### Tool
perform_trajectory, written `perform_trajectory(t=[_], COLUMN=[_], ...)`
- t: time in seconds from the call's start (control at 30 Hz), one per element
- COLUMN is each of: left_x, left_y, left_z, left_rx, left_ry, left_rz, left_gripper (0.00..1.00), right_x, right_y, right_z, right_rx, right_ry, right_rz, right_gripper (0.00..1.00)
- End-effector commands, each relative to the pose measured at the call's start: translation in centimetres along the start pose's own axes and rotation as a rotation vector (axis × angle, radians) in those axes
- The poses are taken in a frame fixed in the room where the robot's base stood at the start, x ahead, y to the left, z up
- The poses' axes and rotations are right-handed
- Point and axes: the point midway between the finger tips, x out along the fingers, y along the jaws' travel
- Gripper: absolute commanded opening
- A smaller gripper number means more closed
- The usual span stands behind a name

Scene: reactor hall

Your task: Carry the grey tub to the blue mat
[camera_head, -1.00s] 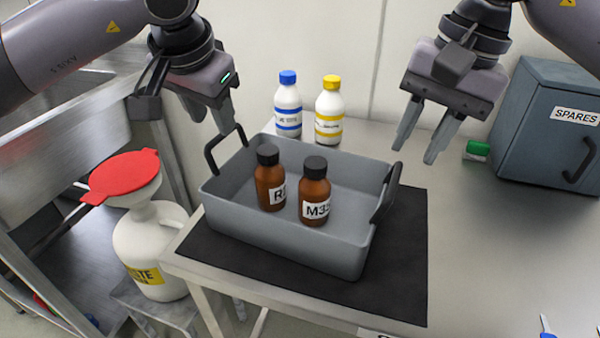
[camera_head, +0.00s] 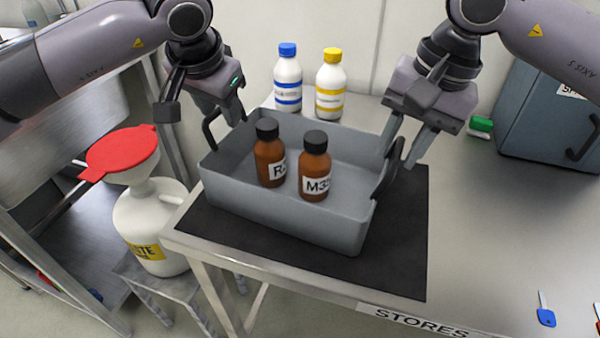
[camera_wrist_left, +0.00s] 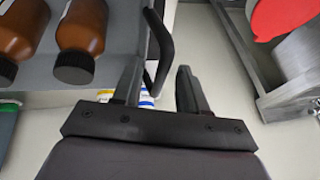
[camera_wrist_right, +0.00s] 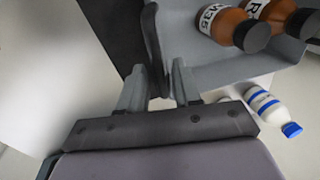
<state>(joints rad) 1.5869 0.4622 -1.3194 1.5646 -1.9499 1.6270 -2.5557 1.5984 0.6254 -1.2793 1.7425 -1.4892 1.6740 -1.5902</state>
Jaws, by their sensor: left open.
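The grey tub (camera_head: 285,217) stands upright on a black mat (camera_head: 398,265) on the bench, with a dark handle at each end. Two brown bottles with black caps (camera_head: 269,160) (camera_head: 314,172) stand in it. My left gripper (camera_head: 226,120) is open at the left handle (camera_head: 210,132); in the left wrist view this handle (camera_wrist_left: 160,48) reaches between the parted fingers. My right gripper (camera_head: 398,153) is open at the right handle (camera_head: 387,172); in the right wrist view that handle (camera_wrist_right: 152,45) lies between the parted fingers. No blue mat shows.
Blue-capped (camera_head: 288,82) and yellow-capped (camera_head: 330,88) white bottles stand behind the tub. A green-capped item (camera_head: 480,126) and a blue-grey cabinet (camera_head: 535,120) are at right. A waste jug with red funnel (camera_head: 150,228) stands left. The bench's right front is mostly clear, with a blue-handled item (camera_head: 546,316).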

Motion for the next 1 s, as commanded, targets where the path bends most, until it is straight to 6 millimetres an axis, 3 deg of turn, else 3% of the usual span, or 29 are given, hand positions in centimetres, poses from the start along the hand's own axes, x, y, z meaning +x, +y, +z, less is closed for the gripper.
perform_trajectory(t=[0.4,0.43,0.5,0.53,0.57,1.0], left_x=[0.93,0.93,0.92,0.92,0.91,0.43], left_y=[-0.01,-0.01,-0.01,-0.01,-0.01,-0.13], left_z=[0.01,0.01,0.01,0.01,0.01,-0.22], left_rx=[0.000,0.000,0.000,0.000,0.000,-0.001], left_ry=[0.000,0.000,0.000,0.000,0.000,0.003], left_rz=[0.000,0.000,0.000,0.000,0.000,-0.001], left_gripper=[0.42,0.36,0.13,0.03,0.00,0.00], right_x=[0.93,0.93,0.93,0.92,0.92,0.43], right_y=[-0.01,-0.01,-0.01,-0.01,-0.01,-0.13], right_z=[0.01,0.01,0.01,0.01,0.01,-0.01], right_rx=[0.000,0.000,0.000,0.000,0.000,0.000], right_ry=[0.000,0.000,0.000,0.000,0.000,0.001], right_rz=[-0.001,-0.001,-0.001,-0.001,-0.001,-0.003], right_gripper=[0.33,0.26,0.04,0.00,0.00,0.00])
